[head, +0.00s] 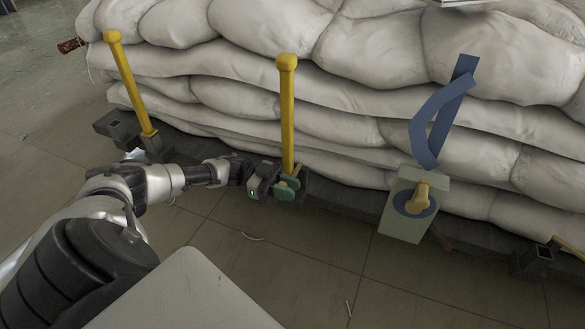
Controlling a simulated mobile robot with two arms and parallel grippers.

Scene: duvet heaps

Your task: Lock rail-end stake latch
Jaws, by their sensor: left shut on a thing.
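A yellow stake (287,118) stands upright against the heaped duvets, its foot in the dark rail (340,196). A small green latch (288,187) sits at the foot of this stake. My left gripper (274,182) comes in from the left and is shut on the green latch; its fingertips partly hide the latch and the stake's foot. Whether the latch is locked cannot be told. A second yellow stake (130,85) leans at the rail's left end, beside a dark bracket (117,126). My right gripper is not in view.
White duvets (370,55) are piled along the rail. To the right, a grey-green box (405,228) with a tan knob (418,200) hangs by a blue strap (440,115). Another dark bracket (530,258) is at lower right. The tiled floor (300,270) in front is mostly clear.

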